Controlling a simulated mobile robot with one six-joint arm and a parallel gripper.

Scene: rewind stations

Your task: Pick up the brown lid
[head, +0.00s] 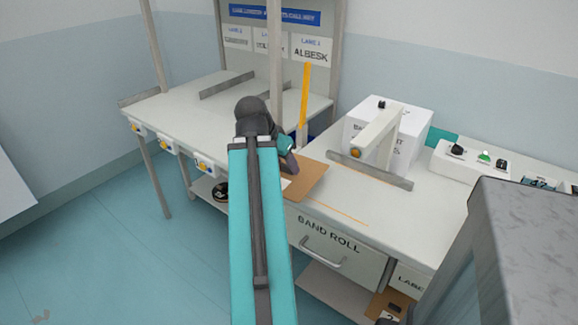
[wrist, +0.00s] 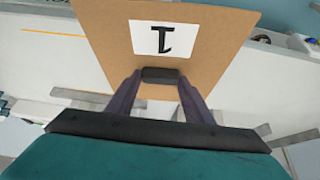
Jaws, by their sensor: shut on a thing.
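The brown lid (wrist: 205,42) is a flat brown board with a white label marked 1 and a dark block handle (wrist: 160,75). My gripper (wrist: 160,82) has its two fingers on either side of this handle and is shut on it. In the head view the lid (head: 312,180) shows just right of my gripper (head: 289,165), in front of the white bench. My arm hides its left part. I cannot tell from the head view how far it is above the bench.
The white bench (head: 350,205) has a drawer marked BAND ROLL (head: 335,250). A metal rail (head: 370,172), a white box (head: 415,125) and a button panel (head: 470,160) stand to the right. Another brown board (head: 398,301) lies low at the bottom right. Floor (head: 100,250) at left is clear.

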